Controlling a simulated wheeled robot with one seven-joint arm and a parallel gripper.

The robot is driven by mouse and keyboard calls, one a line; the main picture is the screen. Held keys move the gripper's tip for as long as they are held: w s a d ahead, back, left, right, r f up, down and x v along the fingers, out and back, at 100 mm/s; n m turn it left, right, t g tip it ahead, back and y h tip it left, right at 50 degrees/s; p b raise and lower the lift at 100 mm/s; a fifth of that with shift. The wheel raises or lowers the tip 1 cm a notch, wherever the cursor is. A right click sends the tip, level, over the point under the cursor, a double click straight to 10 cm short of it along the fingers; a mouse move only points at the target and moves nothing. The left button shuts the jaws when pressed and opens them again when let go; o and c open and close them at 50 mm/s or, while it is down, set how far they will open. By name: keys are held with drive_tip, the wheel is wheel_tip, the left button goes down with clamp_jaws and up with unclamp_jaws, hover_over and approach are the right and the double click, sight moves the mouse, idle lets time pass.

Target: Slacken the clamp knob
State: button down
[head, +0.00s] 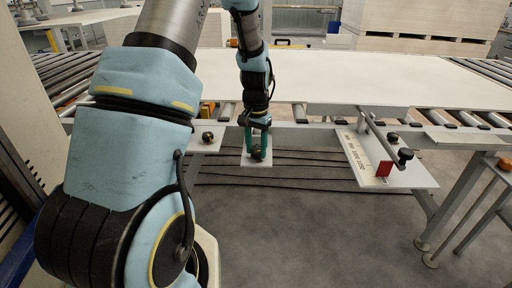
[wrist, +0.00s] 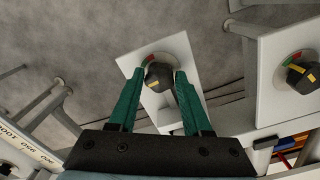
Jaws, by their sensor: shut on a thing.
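A black round knob with a yellow pointer line (wrist: 159,76) sits on a pale plate (wrist: 185,52) that hangs below the table edge. A dial with red and green parts shows behind its upper rim. My gripper (wrist: 160,82) has its two green fingers on either side of this knob and is shut on it. In the head view my gripper (head: 257,142) points down at the middle plate (head: 257,163), and the knob (head: 257,154) shows partly between the fingers. The frames show no label naming this knob as the clamp knob.
A second, similar knob (wrist: 302,75) is on a plate at the right of the wrist view; the head view shows it left of my gripper (head: 208,137). A white board (head: 370,80) lies behind.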

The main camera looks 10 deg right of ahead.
sight(256, 151)
drive_tip(key=shift+d+n, duration=0.1)
drive_tip(key=shift+n, duration=0.7)
drive_tip(key=shift+c, duration=1.7)
unclamp_jaws()
drive_tip(key=shift+r, duration=0.1)
wheel_tip(256, 151, up, 11)
drive_tip(key=b, duration=0.1)
